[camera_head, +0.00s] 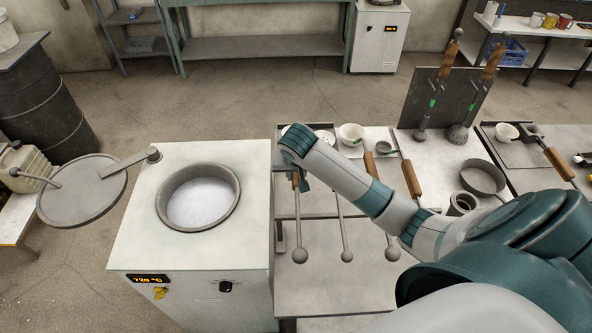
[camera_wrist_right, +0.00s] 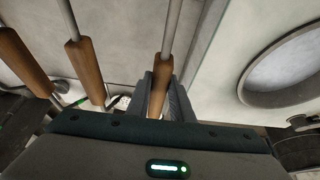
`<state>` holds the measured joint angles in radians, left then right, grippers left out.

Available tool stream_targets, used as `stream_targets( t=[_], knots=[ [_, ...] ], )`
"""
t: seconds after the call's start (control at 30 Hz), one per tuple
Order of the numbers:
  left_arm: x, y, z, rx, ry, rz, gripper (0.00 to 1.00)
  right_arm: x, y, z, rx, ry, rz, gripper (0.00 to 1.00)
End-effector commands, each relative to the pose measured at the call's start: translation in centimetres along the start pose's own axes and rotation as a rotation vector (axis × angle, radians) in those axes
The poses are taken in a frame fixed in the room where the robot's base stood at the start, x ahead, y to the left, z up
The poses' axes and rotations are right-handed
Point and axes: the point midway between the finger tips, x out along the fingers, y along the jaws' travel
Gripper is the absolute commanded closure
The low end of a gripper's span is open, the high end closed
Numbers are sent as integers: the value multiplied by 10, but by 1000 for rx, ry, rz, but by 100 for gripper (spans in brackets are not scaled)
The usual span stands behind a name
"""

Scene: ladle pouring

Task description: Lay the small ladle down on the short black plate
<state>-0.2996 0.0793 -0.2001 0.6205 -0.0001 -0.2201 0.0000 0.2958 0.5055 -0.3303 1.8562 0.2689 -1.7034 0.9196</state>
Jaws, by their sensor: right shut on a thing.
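My right gripper (camera_head: 302,184) is shut on the brown wooden handle (camera_wrist_right: 162,72) of the leftmost ladle, beside the furnace. That ladle's rod runs down to a ball end (camera_head: 299,254); its bowl is hidden behind my gripper, so I cannot tell its size. In the right wrist view the handle sits between the fingers (camera_wrist_right: 160,92). Two other brown handles (camera_wrist_right: 85,70) lie to its left, apart from it. A dark-edged flat plate (camera_head: 518,152) lies at the right with a white-bowled ladle on it. I cannot tell whether it is the short black plate. My left gripper is out of view.
The furnace's round crucible (camera_head: 197,197) is open, its lid (camera_head: 82,190) swung left. More ladles lie right of the held one, including a white bowl (camera_head: 350,132) and a small grey cup (camera_head: 384,147). An upright dark board (camera_head: 455,90) holds two tools.

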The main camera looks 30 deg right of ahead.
Motion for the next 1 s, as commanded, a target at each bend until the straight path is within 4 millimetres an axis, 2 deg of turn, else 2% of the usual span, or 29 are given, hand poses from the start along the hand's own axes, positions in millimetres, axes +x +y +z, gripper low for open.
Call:
stream_targets(
  t=[1.0],
  knots=[
    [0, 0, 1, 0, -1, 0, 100, 7, 0, 2, 1, 5, -2, 100]
  ],
)
